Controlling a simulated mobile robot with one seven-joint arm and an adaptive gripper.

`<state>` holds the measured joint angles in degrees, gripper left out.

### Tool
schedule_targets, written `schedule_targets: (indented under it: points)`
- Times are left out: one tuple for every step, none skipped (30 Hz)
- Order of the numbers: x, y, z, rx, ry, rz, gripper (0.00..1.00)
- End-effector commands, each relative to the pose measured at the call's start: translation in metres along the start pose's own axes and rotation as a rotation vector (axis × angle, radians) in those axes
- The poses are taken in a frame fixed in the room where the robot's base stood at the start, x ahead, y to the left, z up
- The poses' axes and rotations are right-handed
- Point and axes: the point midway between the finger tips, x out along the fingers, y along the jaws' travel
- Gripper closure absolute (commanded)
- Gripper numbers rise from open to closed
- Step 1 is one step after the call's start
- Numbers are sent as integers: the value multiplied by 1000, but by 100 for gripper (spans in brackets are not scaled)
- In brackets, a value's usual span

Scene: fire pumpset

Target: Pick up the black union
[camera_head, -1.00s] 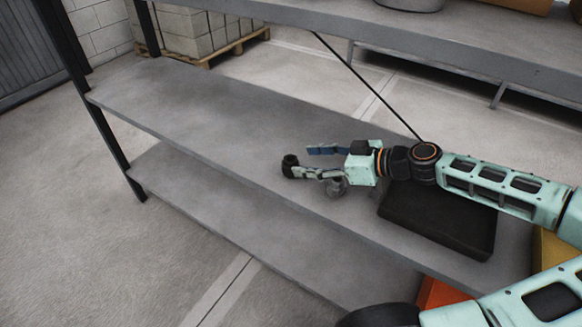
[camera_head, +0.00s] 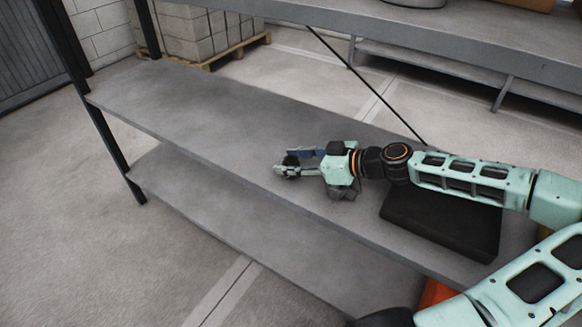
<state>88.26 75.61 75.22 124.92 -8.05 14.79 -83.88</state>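The black union (camera_head: 291,161) is a small dark round piece on the grey middle shelf board (camera_head: 190,112). My gripper (camera_head: 292,163) reaches over the shelf from the right, with its fingers low and on either side of the union. One finger, with a blue face, is on the far side; the pale green one is on the near side and hides the union's lower part. The fingers are apart, and I see no clear contact with the union. The union appears to stand on the shelf.
A grey metal fitting (camera_head: 344,191) sits under my gripper's body, partly hidden. A flat black case (camera_head: 440,220) lies on the shelf below my arm. The shelf's left part is clear. A black post (camera_head: 107,145) and a thin diagonal brace (camera_head: 365,85) bound the rack.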

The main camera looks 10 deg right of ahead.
Motion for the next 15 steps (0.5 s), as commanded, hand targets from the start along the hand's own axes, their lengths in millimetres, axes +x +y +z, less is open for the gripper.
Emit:
schedule_targets:
  points:
    - [0, 0, 0, 0, 0, 0, 65]
    - [0, 0, 0, 0, 0, 0, 68]
    - [0, 0, 0, 0, 0, 0, 73]
    - [0, 0, 0, 0, 0, 0, 76]
    - [0, 0, 0, 0, 0, 0, 79]
    - [0, 0, 0, 0, 0, 0, 84]
    - [0, 0, 0, 0, 0, 0, 87]
    - [0, 0, 0, 0, 0, 0, 90]
    - [0, 0, 0, 0, 0, 0, 95]
    - [0, 0, 0, 0, 0, 0, 98]
    - [0, 0, 0, 0, 0, 0, 100]
    - [0, 0, -1, -1, 1, 0, 100]
    - [0, 0, -1, -1, 1, 0, 100]
    - [0, 0, -1, -1, 1, 0, 100]
    - [0, 0, -1, -1, 1, 0, 100]
